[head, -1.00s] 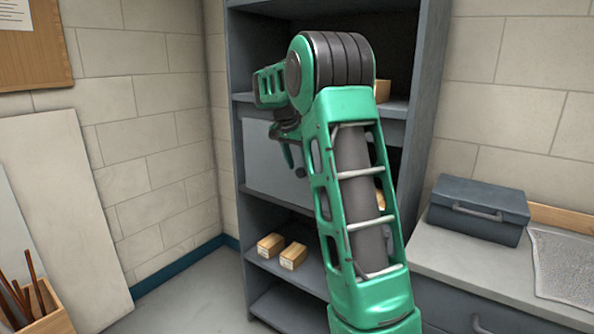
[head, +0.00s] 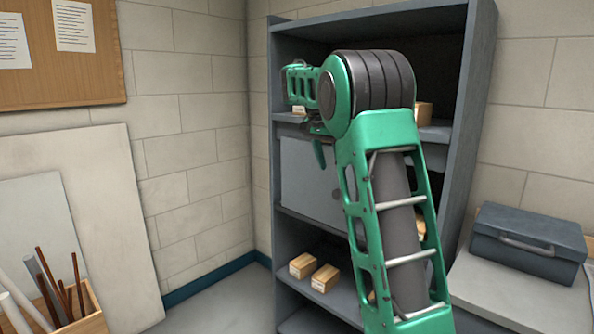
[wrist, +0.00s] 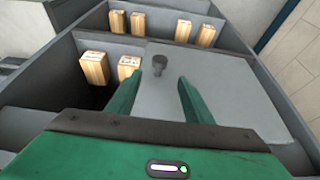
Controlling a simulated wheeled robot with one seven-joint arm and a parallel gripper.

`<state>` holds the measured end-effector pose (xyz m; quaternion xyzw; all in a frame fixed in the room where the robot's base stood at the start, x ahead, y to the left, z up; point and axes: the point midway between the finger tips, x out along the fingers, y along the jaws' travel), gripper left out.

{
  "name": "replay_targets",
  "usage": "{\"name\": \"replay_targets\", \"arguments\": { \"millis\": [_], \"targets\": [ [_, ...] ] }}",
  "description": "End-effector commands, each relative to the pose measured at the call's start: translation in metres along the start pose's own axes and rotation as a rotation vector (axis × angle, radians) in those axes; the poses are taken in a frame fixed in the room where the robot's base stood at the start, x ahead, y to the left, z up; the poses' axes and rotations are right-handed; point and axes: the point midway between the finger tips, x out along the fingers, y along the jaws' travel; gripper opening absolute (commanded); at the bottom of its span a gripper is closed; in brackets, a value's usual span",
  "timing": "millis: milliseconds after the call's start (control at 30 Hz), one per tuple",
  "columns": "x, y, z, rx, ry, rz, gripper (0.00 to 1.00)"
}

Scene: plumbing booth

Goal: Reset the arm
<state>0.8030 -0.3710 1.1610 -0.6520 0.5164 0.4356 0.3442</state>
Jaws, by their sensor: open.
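My green arm reaches up in front of a tall grey shelf unit (head: 481,130) in the head view. My gripper (wrist: 160,80) is open and empty in the wrist view, its two green fingers spread. A grey door panel (wrist: 215,90) with a dark round knob (wrist: 159,64) lies beyond the fingers, and the knob shows in the gap between them. In the head view the same grey panel (head: 305,175) covers part of a middle shelf bay, partly hidden behind my arm. My fingertips are mostly hidden there.
Two wooden blocks (head: 303,265) sit on a lower shelf. A grey toolbox (head: 528,243) stands on the counter at right. Boards (head: 125,200) lean on the left wall, beside a wooden box of rods (head: 90,318). Bare floor (head: 215,300) shows left of the shelf.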

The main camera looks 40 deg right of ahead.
Motion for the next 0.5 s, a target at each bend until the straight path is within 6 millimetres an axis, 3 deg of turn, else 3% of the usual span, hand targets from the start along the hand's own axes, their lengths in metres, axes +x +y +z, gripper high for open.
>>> {"name": "replay_targets", "arguments": {
  "millis": [267,367,500],
  "targets": [
    [0.0,0.005,0.002,-0.009,-0.004,0.001,0.47],
    [-0.001,0.022,0.011,-0.044,-0.019,0.003,0.47],
    [0.0,0.067,0.037,-0.141,-0.062,0.006,0.47]
  ]
}}
